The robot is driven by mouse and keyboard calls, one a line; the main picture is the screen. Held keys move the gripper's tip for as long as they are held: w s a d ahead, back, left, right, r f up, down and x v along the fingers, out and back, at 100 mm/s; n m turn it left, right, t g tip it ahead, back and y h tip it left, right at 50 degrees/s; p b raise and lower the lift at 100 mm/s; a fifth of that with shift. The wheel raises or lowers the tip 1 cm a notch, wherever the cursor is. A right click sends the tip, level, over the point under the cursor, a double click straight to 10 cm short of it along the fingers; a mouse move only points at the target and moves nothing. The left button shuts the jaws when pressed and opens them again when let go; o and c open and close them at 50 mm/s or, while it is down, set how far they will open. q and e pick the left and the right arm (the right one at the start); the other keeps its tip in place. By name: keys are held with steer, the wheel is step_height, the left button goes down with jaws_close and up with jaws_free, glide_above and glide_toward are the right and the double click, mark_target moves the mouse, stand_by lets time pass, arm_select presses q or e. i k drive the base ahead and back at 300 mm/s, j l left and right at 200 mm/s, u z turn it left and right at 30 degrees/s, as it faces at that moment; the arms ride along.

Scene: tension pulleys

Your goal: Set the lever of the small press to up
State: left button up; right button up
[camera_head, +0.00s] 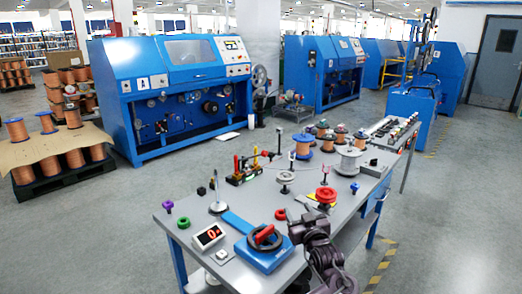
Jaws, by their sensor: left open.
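I cannot tell for certain which bench device is the small press. A blue unit (262,256) with a dark round top and a red lever (264,234) sits at the front of the grey table; the lever looks tilted, its right end higher. A smaller green and black device (246,174) with upright red, black and yellow handles stands farther back. My left gripper (299,222) is open above the front of the table, just right of the blue unit and apart from the red lever, as far as I can see. My right gripper is not in view.
A red knob-like wheel (325,196) stands behind my left gripper. Copper spools (328,143) and a pale spool (348,160) fill the back right. The grey table (255,198) has bare patches mid-top.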

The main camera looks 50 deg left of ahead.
mark_target(264, 153)
steer(key=i+j, duration=0.15)
steer(key=j, duration=0.25)
steer(key=i+j, duration=0.15)
steer(key=j, duration=0.25)
steer(key=i+j, duration=0.1)
steer(key=j, duration=0.25)
steer(key=i+j, duration=0.15)
steer(key=j, duration=0.25)
